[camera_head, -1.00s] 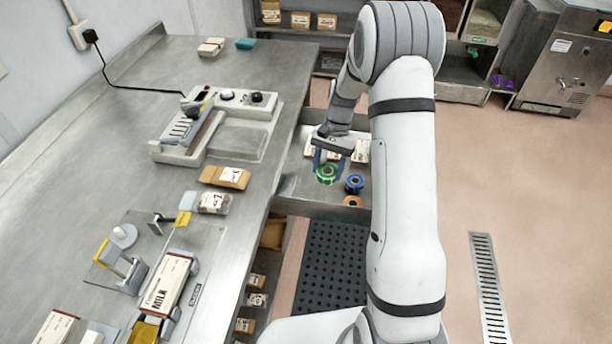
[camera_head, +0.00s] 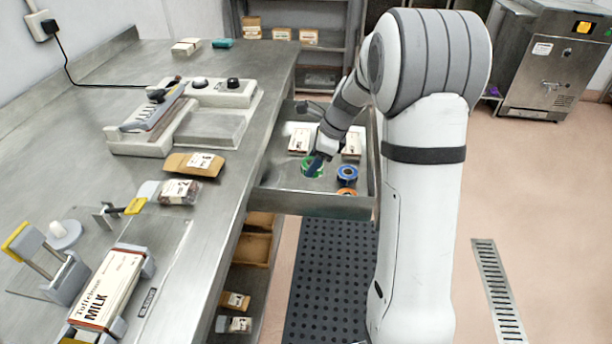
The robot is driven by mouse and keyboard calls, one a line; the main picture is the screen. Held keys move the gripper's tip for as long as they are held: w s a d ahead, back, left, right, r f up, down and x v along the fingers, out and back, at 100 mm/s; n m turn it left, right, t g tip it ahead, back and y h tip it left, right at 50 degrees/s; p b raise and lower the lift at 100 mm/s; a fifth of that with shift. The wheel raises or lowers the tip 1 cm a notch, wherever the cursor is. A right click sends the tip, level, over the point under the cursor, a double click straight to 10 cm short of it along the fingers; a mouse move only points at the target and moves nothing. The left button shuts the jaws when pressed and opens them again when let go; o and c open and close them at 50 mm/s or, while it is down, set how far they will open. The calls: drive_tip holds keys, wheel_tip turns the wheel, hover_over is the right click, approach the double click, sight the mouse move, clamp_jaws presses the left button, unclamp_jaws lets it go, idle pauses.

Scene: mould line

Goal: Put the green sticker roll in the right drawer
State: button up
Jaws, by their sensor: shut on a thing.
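The green sticker roll (camera_head: 311,168) is inside the open drawer (camera_head: 300,202) at the right side of the steel bench. My gripper (camera_head: 316,166) reaches down into the drawer from the upper right and is shut on the green roll. The far side of the roll is partly hidden by the fingers. I cannot tell whether the roll touches the drawer floor. A blue roll (camera_head: 347,173) lies just to its right, and an orange roll (camera_head: 347,191) lies nearer the drawer front.
Boxes with white labels (camera_head: 300,140) lie at the back of the drawer. A black perforated mat (camera_head: 325,275) covers the floor below the drawer.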

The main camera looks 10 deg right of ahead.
drive_tip(key=shift+f+b, duration=0.45)
drive_tip(key=shift+f, duration=2.75)
drive_tip(key=shift+f, duration=0.1)
drive_tip(key=o, duration=1)
drive_tip(key=shift+c, duration=0.2)
drive_tip(key=p+v, duration=0.2)
drive_tip(key=v, duration=1)
drive_tip(key=s+a+r+n+h, duration=0.2)
drive_tip(key=s+n, duration=0.8)
drive_tip(key=s, duration=0.3)
drive_tip(key=s+a+r+n+h, duration=0.2)
drive_tip(key=s+n, duration=0.9)
drive_tip(key=s, duration=0.2)
drive_tip(key=shift+a+n+t, duration=0.2)
drive_tip(key=shift+n+t, duration=0.1)
drive_tip(key=shift+t, duration=0.1)
